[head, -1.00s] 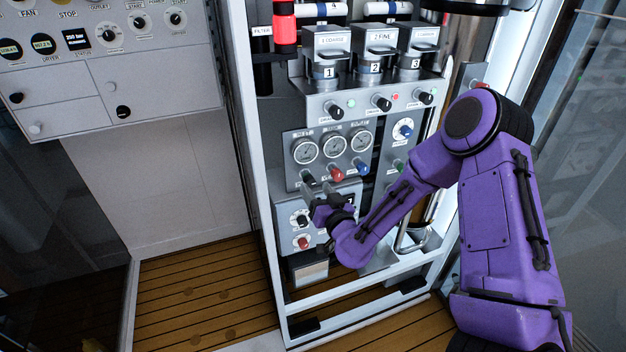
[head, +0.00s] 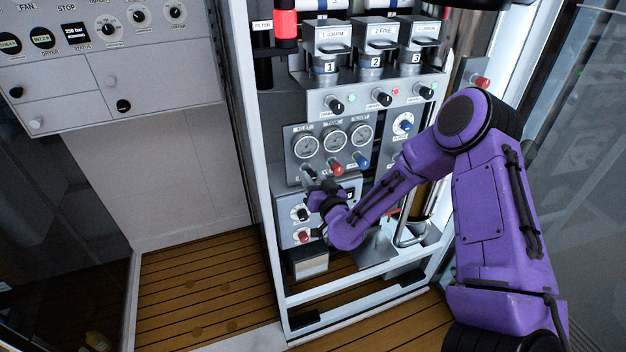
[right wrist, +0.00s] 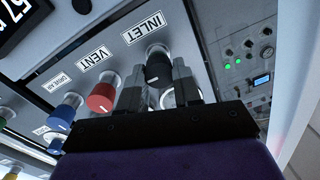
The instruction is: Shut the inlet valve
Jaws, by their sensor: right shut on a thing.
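The inlet valve is a black knob (right wrist: 158,66) under the INLET label (right wrist: 143,27) in the right wrist view. My right gripper (right wrist: 158,82) has one finger on each side of this knob and is shut on it. In the head view my right gripper (head: 313,180) reaches the panel just below the leftmost gauge, and it partly hides the inlet knob there. My left gripper is not in view.
The red VENT knob (right wrist: 102,95) sits close beside the gripper, with a blue knob (right wrist: 63,113) beyond it. Gauges (head: 333,141) are above. A lower panel with a red knob (head: 303,236) is below the gripper. White frame rails (head: 262,200) border the rack.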

